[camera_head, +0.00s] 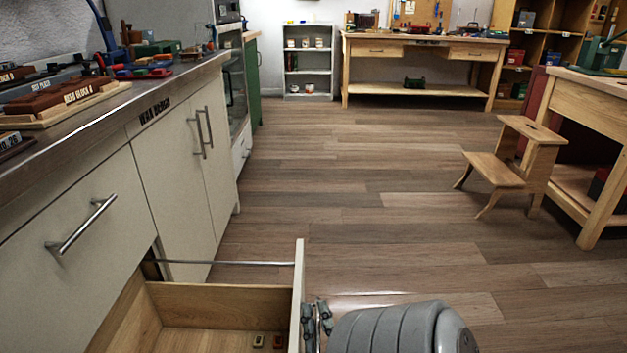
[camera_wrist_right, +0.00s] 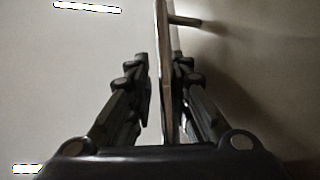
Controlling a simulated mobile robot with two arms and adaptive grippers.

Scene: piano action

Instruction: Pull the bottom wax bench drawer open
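The bottom drawer (camera_head: 225,297) of the wax bench (camera_head: 160,120) stands out from the cabinet at the lower left. Its wooden inside shows, and its pale front panel (camera_head: 298,285) is seen nearly edge-on. My right gripper (camera_head: 318,322) is just to the right of that panel, at its outer face. The handle is hidden in the head view. My left gripper is out of view.
Small dark blocks (camera_head: 268,341) lie in the drawer. An upper drawer with a bar handle (camera_head: 82,225) is closed. Wax blocks and tools crowd the bench top. Wooden floor (camera_head: 390,230) is clear to the right, up to a step stool (camera_head: 510,165).

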